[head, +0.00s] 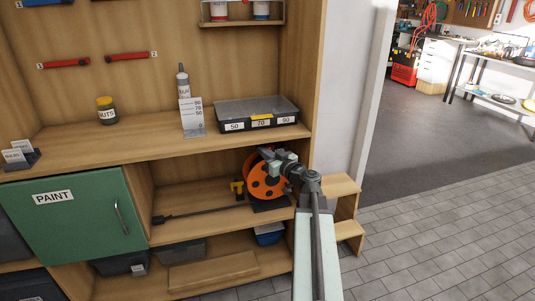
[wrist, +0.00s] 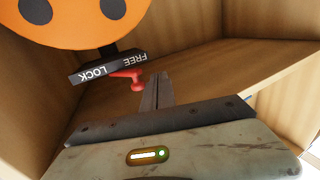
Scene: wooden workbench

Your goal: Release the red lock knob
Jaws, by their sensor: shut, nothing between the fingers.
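The red lock knob (wrist: 133,77) shows in the wrist view beside a dark block (wrist: 108,68) printed LOCK and FREE, upside down in this view. I cannot tell for sure which setting the knob is at. The block sits below an orange reel (wrist: 75,18), which also stands on the middle shelf in the head view (head: 260,188). My gripper (wrist: 155,76) is shut and empty, its fingertips close to the knob's right side. I cannot tell whether they touch it. In the head view my arm covers part of the reel, and the knob is not visible there.
The reel stands near the shelf's right wall, beneath the upper shelf board (head: 150,142). A green PAINT door (head: 75,220) is further left.

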